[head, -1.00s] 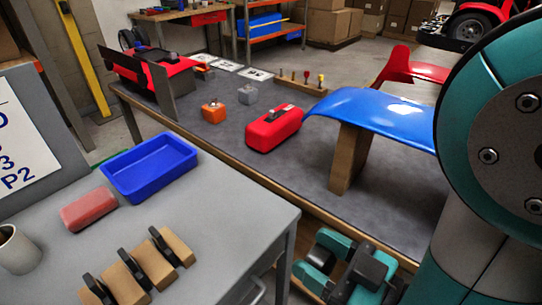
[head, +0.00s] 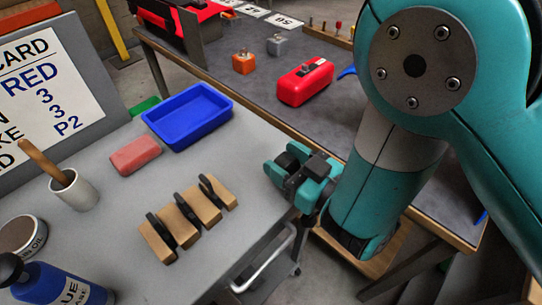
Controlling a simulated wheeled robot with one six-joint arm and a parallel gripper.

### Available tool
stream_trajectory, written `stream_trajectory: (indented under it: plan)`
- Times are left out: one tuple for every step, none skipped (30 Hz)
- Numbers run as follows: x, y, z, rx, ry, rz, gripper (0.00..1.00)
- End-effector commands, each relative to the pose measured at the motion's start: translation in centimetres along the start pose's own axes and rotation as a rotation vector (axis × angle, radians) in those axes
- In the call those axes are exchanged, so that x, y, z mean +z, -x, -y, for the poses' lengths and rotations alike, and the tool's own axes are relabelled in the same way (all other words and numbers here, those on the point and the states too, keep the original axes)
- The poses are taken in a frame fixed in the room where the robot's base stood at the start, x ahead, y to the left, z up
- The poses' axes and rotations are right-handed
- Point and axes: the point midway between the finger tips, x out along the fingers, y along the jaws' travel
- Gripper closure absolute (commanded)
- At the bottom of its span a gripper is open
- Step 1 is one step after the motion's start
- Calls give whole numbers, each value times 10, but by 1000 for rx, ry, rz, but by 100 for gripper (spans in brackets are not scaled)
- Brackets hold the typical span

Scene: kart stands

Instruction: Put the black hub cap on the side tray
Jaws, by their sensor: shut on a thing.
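My gripper (head: 284,168) is at the right edge of the grey side table, beside it or just over its edge. Its teal jaws are shut on a dark, rounded thing (head: 287,160), which I take to be the black hub cap; the jaws and wrist hide most of it. A blue open tray (head: 228,117) lies on the grey table, up and to the left of my gripper. It looks empty.
On the grey table (head: 250,143) are a pink block (head: 135,155), wooden blocks with black pieces (head: 186,222), a cup (head: 78,190), a tin and a blue bottle (head: 55,285). A red box (head: 305,82) stands on the darker table behind.

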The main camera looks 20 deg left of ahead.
Motion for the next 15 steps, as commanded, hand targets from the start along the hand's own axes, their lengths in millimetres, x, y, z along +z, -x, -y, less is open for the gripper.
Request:
stream_trajectory:
  plan:
    - [-2,-6,-2,7,1,-4,78]
    - [-2,-10,-3,14,1,-3,78]
    - [8,-11,-4,16,0,-1,78]
    - [15,-10,-4,16,0,0,78]
    - [17,-10,-4,16,0,-1,78]
    - [18,-10,-4,15,0,-1,78]
    - [18,-10,-3,15,0,-1,78]
    - [17,-11,-3,14,0,-1,78]
    - [16,-11,-2,13,0,-1,78]
    - [15,-11,-2,12,0,-1,78]
    - [15,-11,-2,12,0,-1,78]
    - [15,-11,-2,11,0,-1,78]
    - [15,-11,-2,11,1,-1,78]
    - [15,-11,-2,11,0,-1,78]
    - [16,-11,-2,11,0,-1,78]
